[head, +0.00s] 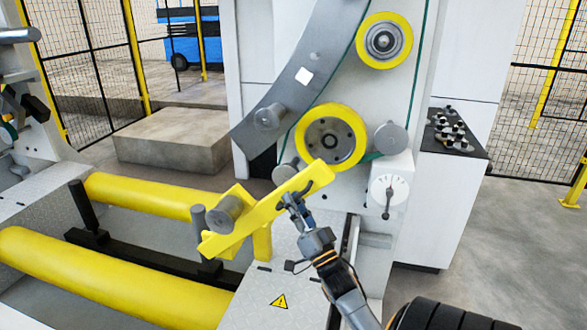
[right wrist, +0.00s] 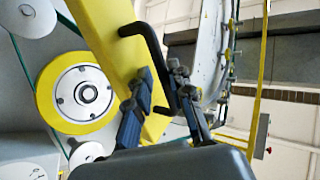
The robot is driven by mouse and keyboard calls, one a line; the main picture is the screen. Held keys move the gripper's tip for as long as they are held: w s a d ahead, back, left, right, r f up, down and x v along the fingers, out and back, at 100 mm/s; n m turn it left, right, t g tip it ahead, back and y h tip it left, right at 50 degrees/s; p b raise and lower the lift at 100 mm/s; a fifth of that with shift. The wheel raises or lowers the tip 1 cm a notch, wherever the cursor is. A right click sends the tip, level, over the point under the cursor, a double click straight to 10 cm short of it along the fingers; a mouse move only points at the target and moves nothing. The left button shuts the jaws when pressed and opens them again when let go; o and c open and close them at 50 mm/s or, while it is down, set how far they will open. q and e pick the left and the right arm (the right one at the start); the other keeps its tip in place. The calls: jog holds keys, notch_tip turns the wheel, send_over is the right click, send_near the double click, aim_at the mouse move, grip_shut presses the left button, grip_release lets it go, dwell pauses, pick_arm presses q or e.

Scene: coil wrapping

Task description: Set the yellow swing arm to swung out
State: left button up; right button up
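The yellow swing arm (head: 270,208) extends from beside the lower yellow roller down to the left, with a grey cylinder (head: 226,212) at its outer part. It also fills the upper middle of the right wrist view (right wrist: 112,42). A black bent handle (right wrist: 152,48) is fixed to it. My right gripper (head: 292,200) is at the arm's upper part. In the right wrist view its two fingers (right wrist: 161,72) stand apart on either side of the handle, with a visible gap to the left finger. My left gripper is not in view.
The lower yellow-rimmed roller (head: 331,141) is just above the arm, with a dial (head: 389,190) to the right. Two long yellow rollers (head: 95,278) lie at left. A curved grey ring (head: 300,75) rises above. Mesh fences (head: 90,50) stand behind.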

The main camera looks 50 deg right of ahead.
jog(key=v, duration=1.2)
dwell(0.3)
